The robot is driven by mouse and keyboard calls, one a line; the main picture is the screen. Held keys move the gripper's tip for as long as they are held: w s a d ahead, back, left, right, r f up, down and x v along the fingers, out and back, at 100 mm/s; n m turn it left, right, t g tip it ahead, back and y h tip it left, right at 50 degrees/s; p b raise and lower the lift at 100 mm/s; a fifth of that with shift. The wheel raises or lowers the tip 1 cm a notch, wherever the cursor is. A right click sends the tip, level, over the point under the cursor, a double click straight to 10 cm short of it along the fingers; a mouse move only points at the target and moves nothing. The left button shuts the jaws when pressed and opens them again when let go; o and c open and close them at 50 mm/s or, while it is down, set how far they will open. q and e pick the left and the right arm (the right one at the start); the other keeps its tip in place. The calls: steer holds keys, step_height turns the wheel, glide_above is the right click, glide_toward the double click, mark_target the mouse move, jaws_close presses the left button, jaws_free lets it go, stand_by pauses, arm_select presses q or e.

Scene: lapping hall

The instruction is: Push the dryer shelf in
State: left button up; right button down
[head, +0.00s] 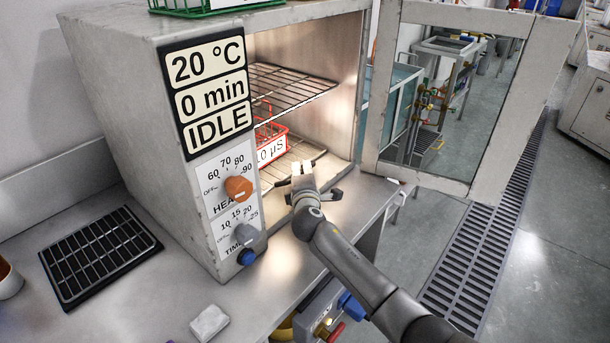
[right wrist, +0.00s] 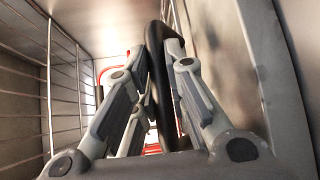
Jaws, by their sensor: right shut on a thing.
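The dryer (head: 115,85) stands on the bench with its door (head: 480,190) swung open to the right. Inside, the lower wire shelf (head: 275,172) carries a red basket (head: 279,137) with a partly hidden label. My right gripper (head: 302,172) is at the front of this shelf, in the dryer's opening. In the right wrist view the gripper (right wrist: 150,105) is shut on a dark curved bar (right wrist: 158,80), which looks like the shelf's front handle. The fingers hide part of the shelf's front. My left gripper is not in view.
An upper wire rack (head: 290,85) sits empty above. The panel (head: 207,90) reads 20 °C, 0 min, IDLE, above an orange knob (head: 238,188). A black drain grid (head: 100,255) and a white block (head: 209,322) lie on the bench. A floor grate (head: 480,260) runs at right.

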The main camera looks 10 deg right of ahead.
steer(key=shift+a+r, duration=0.1)
steer(key=shift+r, duration=0.05)
steer(key=c, duration=1.8)
jaws_free()
steer(key=shift+w, duration=0.1)
steer(key=o, duration=0.3)
steer(key=shift+w+a, duration=0.15)
steer(key=shift+o, duration=0.2)
steer(key=shift+s, duration=0.2)
steer(key=s+a+r, duration=0.1)
steer(key=s, duration=1)
steer(key=shift+s+a+r, duration=0.2)
steer(key=shift+s, duration=0.1)
